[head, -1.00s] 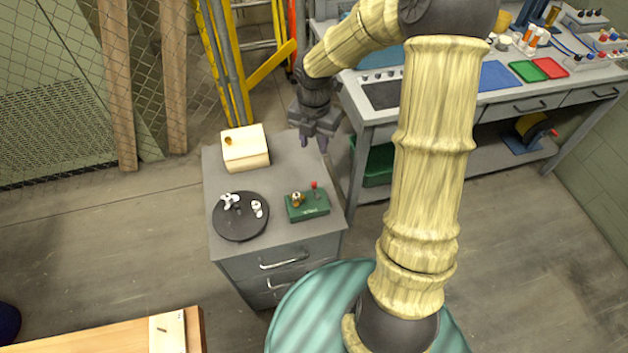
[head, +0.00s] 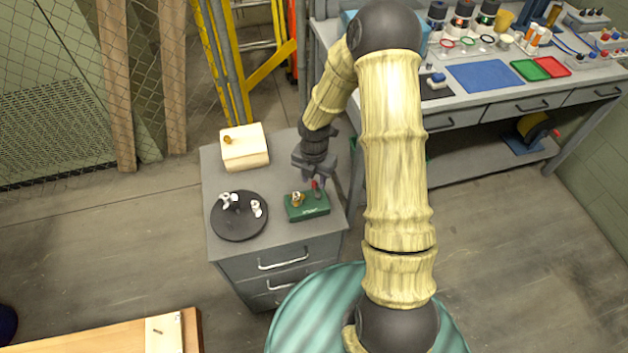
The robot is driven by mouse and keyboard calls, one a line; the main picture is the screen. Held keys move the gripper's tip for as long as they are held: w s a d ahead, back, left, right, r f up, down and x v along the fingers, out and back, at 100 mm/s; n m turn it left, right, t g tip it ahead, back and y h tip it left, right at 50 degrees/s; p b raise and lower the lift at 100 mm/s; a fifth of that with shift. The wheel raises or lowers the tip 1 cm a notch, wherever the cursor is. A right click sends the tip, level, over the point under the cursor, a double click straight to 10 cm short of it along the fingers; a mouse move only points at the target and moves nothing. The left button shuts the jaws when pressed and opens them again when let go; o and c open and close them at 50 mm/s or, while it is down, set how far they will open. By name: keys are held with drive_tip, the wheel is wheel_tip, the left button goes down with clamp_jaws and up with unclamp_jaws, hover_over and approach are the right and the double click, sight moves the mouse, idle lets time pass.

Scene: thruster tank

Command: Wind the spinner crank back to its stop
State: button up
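The spinner is a small green box (head: 307,207) on the grey cabinet top, with a brass-coloured piece (head: 297,198) on its left part. A red crank knob (head: 315,184) stands at its back right. My gripper (head: 318,185) points down at the knob and overlaps it in the picture. I cannot tell whether the fingers touch the knob, are around it or are just behind it. The finger gap is too small and partly hidden to read. The crank's arm below the knob is hard to make out.
A dark round turntable (head: 239,228) with white pieces lies left of the green box. A pale wooden box (head: 245,149) sits at the back left of the grey cabinet (head: 275,180). A workbench (head: 480,105) with tools stands behind right.

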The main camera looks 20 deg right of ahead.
drive_tip(key=shift+f, duration=0.55)
drive_tip(key=shift+c, duration=0.2)
clamp_jaws()
